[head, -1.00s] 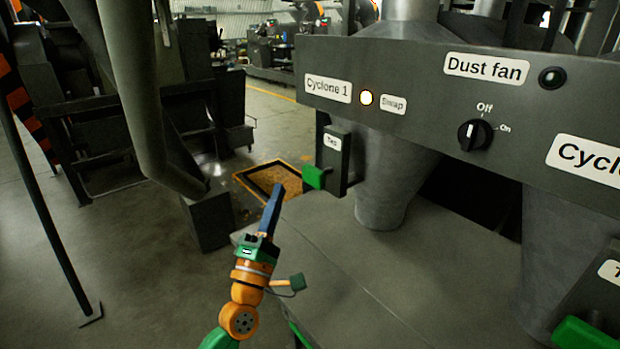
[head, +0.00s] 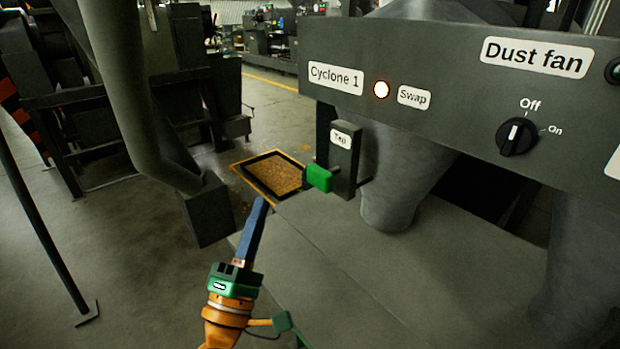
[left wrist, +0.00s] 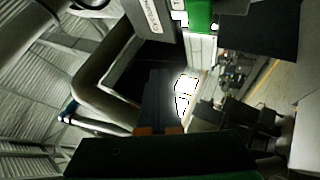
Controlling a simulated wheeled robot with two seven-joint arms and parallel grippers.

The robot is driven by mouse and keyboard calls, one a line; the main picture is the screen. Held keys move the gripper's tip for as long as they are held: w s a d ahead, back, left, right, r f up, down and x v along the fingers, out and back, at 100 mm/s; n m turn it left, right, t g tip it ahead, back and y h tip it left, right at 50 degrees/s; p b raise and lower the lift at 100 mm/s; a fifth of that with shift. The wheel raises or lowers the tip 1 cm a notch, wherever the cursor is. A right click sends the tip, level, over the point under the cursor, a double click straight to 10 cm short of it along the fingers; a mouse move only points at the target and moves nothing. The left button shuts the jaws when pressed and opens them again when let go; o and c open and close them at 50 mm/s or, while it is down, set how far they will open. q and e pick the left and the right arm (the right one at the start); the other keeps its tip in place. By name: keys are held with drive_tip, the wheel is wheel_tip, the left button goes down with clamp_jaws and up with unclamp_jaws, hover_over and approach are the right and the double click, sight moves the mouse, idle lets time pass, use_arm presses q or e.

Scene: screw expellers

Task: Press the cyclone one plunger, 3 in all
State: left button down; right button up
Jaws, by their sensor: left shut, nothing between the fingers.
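The cyclone one plunger is a green block (head: 319,178) on the left side of a dark box labelled "Tap" (head: 342,160), under the "Cyclone 1" label (head: 335,77). A green piece at the top of the left wrist view (left wrist: 199,14) looks like the same plunger. My left gripper (head: 261,203) is shut and empty, its blue fingers pointing up. In the head view its tips are left of and a little below the plunger, with a visible gap. The fingers also show in the left wrist view (left wrist: 159,75). My right gripper is in neither current view.
A lit round lamp (head: 381,89) sits beside a "Swap" label. A dust fan knob (head: 516,137) points to Off. A grey cone (head: 395,190) stands right of the tap box. A grey duct (head: 125,90) comes down at the left. A framed floor tray (head: 247,166) lies behind the gripper.

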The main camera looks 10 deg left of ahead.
sight(316, 178)
use_arm(q)
drive_tip(key=w+d, duration=0.5)
drive_tip(key=w, duration=0.2)
drive_tip(key=shift+w+b, duration=0.15)
drive_tip(key=shift+b, duration=0.3)
drive_tip(key=shift+d+f, duration=0.1)
drive_tip(key=shift+d, duration=0.05)
idle(1.5)
drive_tip(key=shift+w+d, duration=0.2)
drive_tip(key=shift+w, duration=0.1)
drive_tip(key=shift+w+d+b, duration=0.55)
drive_tip(key=shift+w+d, duration=0.1)
drive_tip(key=shift+w, duration=0.25)
idle(1.4)
drive_tip(key=shift+s+a+p, duration=0.45)
drive_tip(key=shift+s, duration=0.15)
drive_tip(key=shift+s+a, duration=0.4)
drive_tip(key=shift+s, duration=0.2)
